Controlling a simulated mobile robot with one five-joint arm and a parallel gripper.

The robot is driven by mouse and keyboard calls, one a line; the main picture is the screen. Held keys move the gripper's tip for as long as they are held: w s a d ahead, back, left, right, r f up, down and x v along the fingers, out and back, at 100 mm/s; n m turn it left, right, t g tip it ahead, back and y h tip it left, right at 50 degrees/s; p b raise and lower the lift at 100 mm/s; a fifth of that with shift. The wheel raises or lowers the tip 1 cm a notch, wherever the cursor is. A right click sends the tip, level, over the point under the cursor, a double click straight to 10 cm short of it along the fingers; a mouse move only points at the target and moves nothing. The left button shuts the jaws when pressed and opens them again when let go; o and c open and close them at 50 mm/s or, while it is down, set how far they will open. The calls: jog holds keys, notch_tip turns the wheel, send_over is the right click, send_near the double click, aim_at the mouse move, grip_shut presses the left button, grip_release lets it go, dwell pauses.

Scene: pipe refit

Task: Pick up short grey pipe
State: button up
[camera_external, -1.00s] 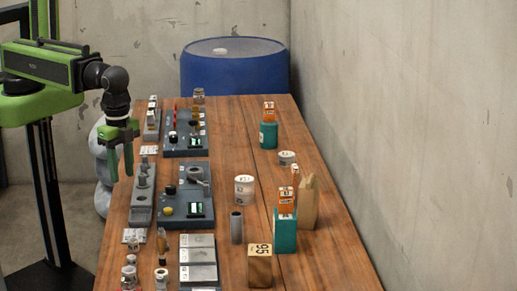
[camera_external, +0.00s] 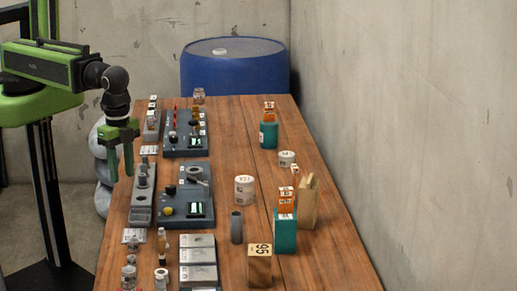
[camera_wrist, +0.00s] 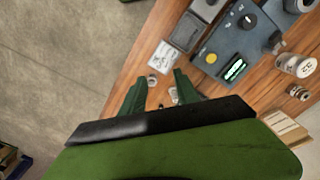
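The short grey pipe (camera_external: 237,227) stands upright on the wooden table in the external view, in front of a white jar and left of a teal box. In the wrist view a small round grey end (camera_wrist: 299,92) beside the white jar looks like it, but I cannot be sure. My gripper (camera_external: 121,172) hangs above the table's left edge, well to the left of the pipe and apart from it. Its two green fingers (camera_wrist: 160,88) are spread, with nothing held between them.
The white jar (camera_external: 245,190) stands behind the pipe. The teal box (camera_external: 285,232) and a wooden block (camera_external: 260,265) are close to it. Small bottles (camera_external: 162,240) stand at the front left.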

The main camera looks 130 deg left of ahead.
jog(key=o, duration=0.3)
jog(key=n+t+y+b, duration=0.1)
jog(key=n+t+y, duration=0.1)
jog(key=n+t, duration=0.3)
send_over(237, 225)
jog(key=s+d, duration=0.2)
jog(key=s, duration=0.5)
jog(key=g, duration=0.1)
jog(key=shift+n, duration=0.4)
jog(key=b+x, duration=1.1)
jog(key=shift+w+d+f, duration=0.1)
jog(key=shift+f, duration=0.15)
jog(key=b+x, duration=0.5)
jog(key=shift+w+a+f, duration=0.1)
jog(key=shift+w+a, duration=0.05)
jog(key=shift+a, duration=0.15)
grip_shut()
